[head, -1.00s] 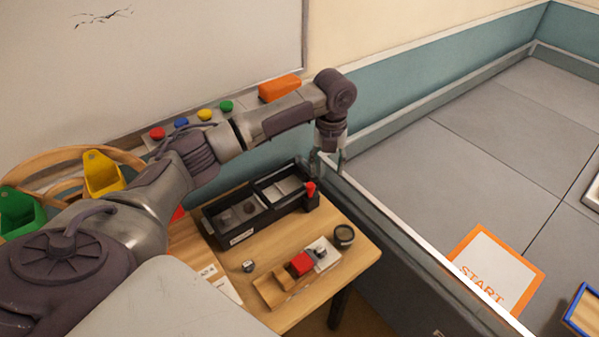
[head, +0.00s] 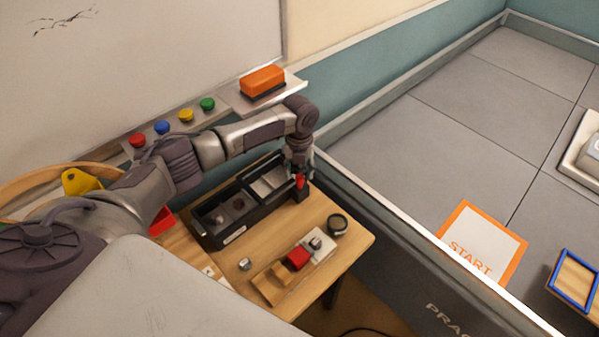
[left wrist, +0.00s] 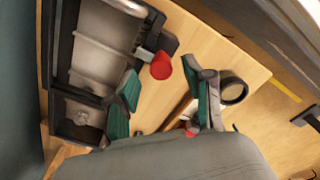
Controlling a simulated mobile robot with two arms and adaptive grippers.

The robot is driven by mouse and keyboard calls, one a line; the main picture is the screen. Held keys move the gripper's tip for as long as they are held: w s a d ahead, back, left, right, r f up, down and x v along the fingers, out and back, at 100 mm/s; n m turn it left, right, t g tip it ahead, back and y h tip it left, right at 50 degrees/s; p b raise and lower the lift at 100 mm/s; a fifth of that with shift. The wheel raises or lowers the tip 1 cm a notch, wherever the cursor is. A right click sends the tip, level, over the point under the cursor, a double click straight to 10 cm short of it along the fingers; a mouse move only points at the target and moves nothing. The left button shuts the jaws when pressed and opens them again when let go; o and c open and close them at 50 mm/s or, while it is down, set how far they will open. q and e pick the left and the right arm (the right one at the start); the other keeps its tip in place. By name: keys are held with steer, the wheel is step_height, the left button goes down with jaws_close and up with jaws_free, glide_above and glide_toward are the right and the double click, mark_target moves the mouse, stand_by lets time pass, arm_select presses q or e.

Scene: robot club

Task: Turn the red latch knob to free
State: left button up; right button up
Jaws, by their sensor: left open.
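The red latch knob (head: 300,181) sits at the right end of a black two-bay case (head: 222,236) on the wooden table. In the left wrist view the knob (left wrist: 161,66) shows as a red cylinder beside the case's dark latch block. My left gripper (head: 300,168) is open, just above the knob and partly in front of it. In the left wrist view its green-padded fingers (left wrist: 160,76) lie to either side of the knob. I cannot tell whether they touch it. My right gripper is out of view.
A wooden block with a red piece (head: 298,258) and a dark round cup (head: 337,224) stand on the table in front of the case. The low wall of the practice field (head: 375,212) runs close on the right. A whiteboard tray with an orange eraser (head: 262,80) is behind.

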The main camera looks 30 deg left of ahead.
arm_select(q)
steer(key=shift+f, duration=1)
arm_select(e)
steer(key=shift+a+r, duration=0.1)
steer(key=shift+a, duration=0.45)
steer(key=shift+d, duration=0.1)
arm_select(q)
jaws_close()
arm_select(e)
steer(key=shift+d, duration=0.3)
